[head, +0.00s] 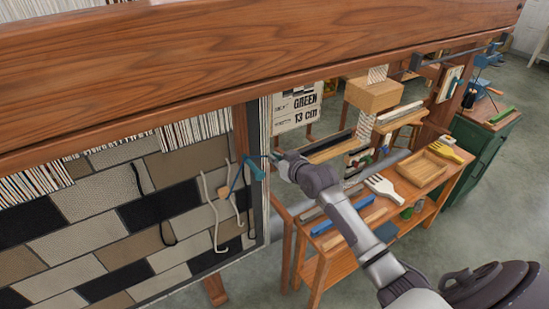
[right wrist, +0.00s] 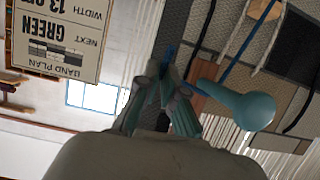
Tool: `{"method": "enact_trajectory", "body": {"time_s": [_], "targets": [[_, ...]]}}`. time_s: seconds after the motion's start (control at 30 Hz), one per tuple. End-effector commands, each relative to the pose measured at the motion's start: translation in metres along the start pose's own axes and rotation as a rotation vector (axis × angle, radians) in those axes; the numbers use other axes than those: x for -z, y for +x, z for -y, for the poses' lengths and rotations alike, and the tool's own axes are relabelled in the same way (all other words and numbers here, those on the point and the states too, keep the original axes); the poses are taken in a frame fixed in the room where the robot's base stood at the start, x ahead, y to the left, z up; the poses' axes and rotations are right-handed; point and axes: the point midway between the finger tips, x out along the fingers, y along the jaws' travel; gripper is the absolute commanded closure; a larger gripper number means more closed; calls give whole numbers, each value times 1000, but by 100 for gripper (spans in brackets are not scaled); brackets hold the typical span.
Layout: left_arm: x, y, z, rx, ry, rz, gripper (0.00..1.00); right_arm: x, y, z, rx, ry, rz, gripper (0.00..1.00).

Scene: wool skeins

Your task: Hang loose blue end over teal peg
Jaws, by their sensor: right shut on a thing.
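The blue end (head: 236,178) is a thin strand at the right edge of the woven cloth. It rises from the cloth towards my right gripper (head: 276,157). The teal peg (head: 257,171) sticks out from the dark wooden upright, just left of and below the gripper. In the right wrist view, the gripper (right wrist: 166,88) is shut on the blue end, a bit of which shows at the fingertips (right wrist: 168,55). The round-headed teal peg (right wrist: 250,110) is beside the fingers, to the right. I cannot tell whether the strand lies over the peg. My left gripper is not in view.
A wooden beam (head: 250,50) crosses above. White (head: 208,190) and black (head: 141,178) strands hang on the cloth. A band plan card (head: 297,106) hangs behind the gripper. A bench at right holds a tray (head: 423,169) and brushes (head: 384,187).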

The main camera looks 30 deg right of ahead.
Motion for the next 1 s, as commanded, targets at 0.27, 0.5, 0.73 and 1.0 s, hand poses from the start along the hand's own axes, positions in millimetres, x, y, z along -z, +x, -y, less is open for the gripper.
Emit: {"method": "enact_trajectory", "body": {"time_s": [0.27,0.5,0.73,1.0], "targets": [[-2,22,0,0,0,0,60,-38,12,0,-11,-3,11,100],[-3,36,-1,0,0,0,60,-63,22,5,-10,-3,15,100],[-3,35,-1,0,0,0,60,-65,22,6,-9,-3,20,100],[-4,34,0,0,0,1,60,-62,22,8,-6,-2,12,64]]}}
